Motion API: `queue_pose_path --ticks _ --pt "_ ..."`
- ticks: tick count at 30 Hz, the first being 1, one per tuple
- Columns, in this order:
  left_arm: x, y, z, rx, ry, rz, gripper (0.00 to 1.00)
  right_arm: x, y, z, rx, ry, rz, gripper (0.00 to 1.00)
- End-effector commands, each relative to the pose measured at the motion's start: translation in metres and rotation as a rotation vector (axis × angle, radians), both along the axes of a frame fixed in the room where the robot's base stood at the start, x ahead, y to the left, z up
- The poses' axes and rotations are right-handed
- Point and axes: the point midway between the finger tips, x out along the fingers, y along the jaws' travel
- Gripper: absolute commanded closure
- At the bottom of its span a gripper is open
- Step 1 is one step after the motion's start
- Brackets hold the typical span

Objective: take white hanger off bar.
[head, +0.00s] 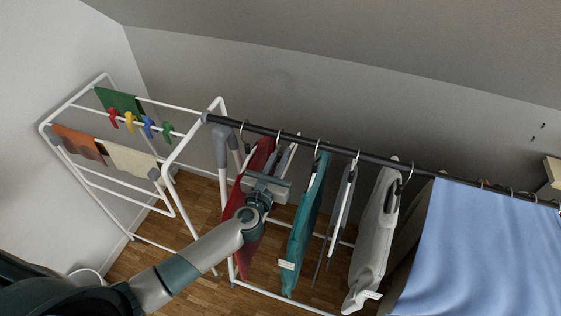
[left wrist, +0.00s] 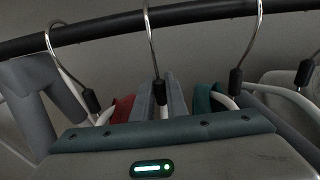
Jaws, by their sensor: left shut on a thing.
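The dark bar (head: 300,140) runs from the white rack towards the right and also crosses the top of the left wrist view (left wrist: 100,30). A white hanger (left wrist: 163,112) hangs from it by a metal hook with a black collar. My left gripper (left wrist: 160,98) is shut on this hanger just below its collar; the hook is still over the bar. In the head view my left gripper (head: 283,168) is between a red garment and a teal garment and hides most of the hanger. My right gripper is not in view.
The red garment (head: 240,240) hangs close on the left, the teal garment (head: 303,235) close on the right. Further right hang another white hanger (head: 342,200), a grey-white garment (head: 372,245) and a blue cloth (head: 480,250). A drying rack (head: 140,235) with cloths and pegs stands left.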

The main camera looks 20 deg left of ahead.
Motion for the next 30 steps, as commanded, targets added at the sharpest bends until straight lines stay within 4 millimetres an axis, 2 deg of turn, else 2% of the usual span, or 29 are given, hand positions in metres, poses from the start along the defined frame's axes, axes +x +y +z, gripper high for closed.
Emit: queue_pose_path --ticks 5,13,14,23,25,30 --pt "0.000 0.000 0.007 0.000 -0.002 0.000 1.00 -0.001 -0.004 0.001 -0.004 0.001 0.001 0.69" --pt "0.000 0.000 0.038 -0.002 -0.004 -0.001 1.00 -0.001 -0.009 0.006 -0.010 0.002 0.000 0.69" --pt "-0.004 0.000 0.037 -0.001 -0.001 -0.001 1.00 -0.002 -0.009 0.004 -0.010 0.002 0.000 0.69" --pt "-0.072 0.002 0.031 -0.001 0.002 -0.001 1.00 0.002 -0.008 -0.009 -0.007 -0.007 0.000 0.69" --pt "-0.090 0.003 0.032 -0.002 0.002 -0.002 1.00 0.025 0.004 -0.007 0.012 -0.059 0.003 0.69" --pt "-0.128 0.004 0.032 -0.003 0.002 -0.001 1.00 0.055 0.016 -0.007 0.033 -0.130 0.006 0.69"
